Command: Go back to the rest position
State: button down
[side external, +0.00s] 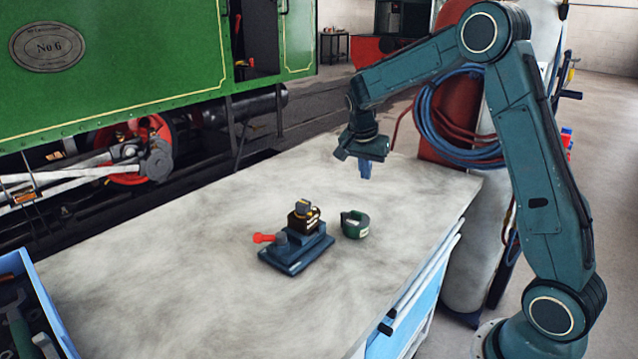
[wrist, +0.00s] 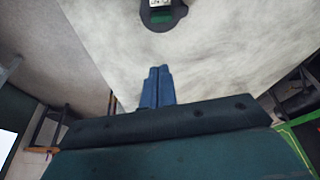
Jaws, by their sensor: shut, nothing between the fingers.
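My gripper (side external: 365,170) hangs above the far part of the grey worktop (side external: 150,260), with its blue fingers pointing down. In the wrist view its two blue fingers (wrist: 157,85) are together with nothing between them. A green tape measure (side external: 354,224) lies on the worktop, nearer the camera than my gripper; it also shows at the top edge of the wrist view (wrist: 162,14), partly cut off. The fingers are apart from it and from the worktop.
A dark blue vise-like fixture (side external: 297,248) with a red handle (side external: 263,238) stands left of the tape measure, a dark brown block (side external: 304,217) on it. A blue crate (side external: 38,300) of tools is at lower left. A red cylinder (side external: 455,110) with hoses stands behind my arm.

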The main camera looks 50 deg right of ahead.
jog(key=s+a+r+n+t+y, duration=0.25)
jog(key=s+a+r+n, duration=0.45)
jog(key=s+a+r, duration=0.45)
jog(key=s+a+n+t, duration=0.1)
jog(key=s+a+n, duration=0.3)
jog(key=s, duration=0.4)
jog(key=s+a+n+t+y, duration=0.1)
jog(key=s+a+n, duration=0.3)
jog(key=s, duration=0.4)
jog(key=shift+a+f+n, duration=0.3)
jog(key=shift+a+f, duration=0.05)
jog(key=shift+a, duration=0.15)
